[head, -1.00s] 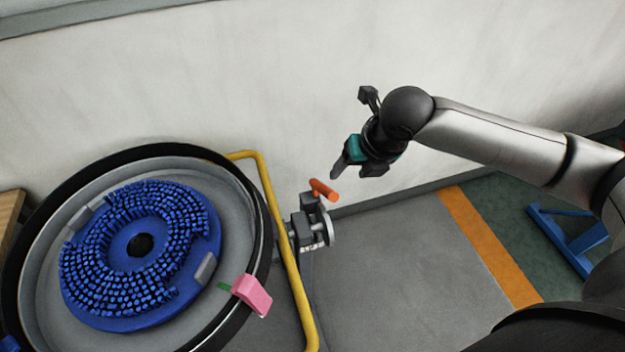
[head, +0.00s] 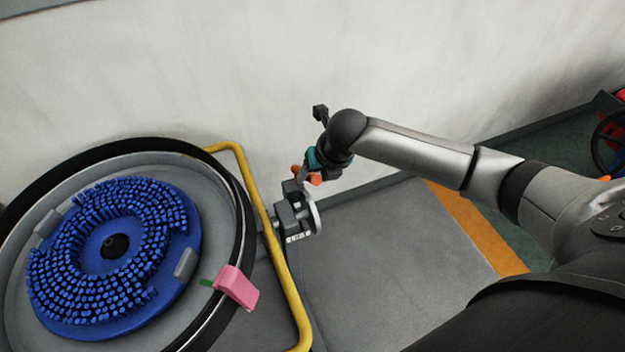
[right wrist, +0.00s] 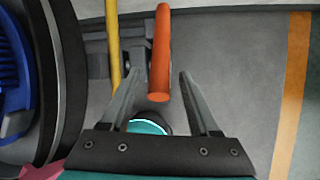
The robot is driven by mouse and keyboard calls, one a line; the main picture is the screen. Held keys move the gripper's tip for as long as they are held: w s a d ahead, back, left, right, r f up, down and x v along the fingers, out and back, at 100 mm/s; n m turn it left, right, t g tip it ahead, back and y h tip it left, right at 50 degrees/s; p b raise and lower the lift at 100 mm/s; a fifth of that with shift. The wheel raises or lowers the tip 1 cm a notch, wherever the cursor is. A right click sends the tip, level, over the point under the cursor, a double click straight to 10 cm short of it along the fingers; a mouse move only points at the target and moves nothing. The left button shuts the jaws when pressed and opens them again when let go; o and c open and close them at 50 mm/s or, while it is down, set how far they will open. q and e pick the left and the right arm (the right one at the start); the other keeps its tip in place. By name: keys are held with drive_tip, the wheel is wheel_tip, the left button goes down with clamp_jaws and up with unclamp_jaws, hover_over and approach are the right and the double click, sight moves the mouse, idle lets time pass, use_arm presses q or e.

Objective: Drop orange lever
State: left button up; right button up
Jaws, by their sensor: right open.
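The orange lever (right wrist: 160,55) stands out from the grey valve (head: 288,219) on the side of the tank. In the right wrist view its near end lies between the two open fingers of my right gripper (right wrist: 155,90), with a gap on each side. In the head view my right gripper (head: 305,181) is at the lever and hides the middle of it; an orange end (head: 315,180) shows beside the fingers. My left gripper is not in view.
The round tank with a blue brush disc (head: 180,220) and a pink clip (head: 236,287) fills the left. A yellow rail (head: 277,255) runs close beside the valve. The wall is behind my right gripper. The grey floor (head: 400,245) to the right is clear.

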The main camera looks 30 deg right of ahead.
drive_tip(key=shift+x, duration=1.25)
clamp_jaws()
idle(0.6)
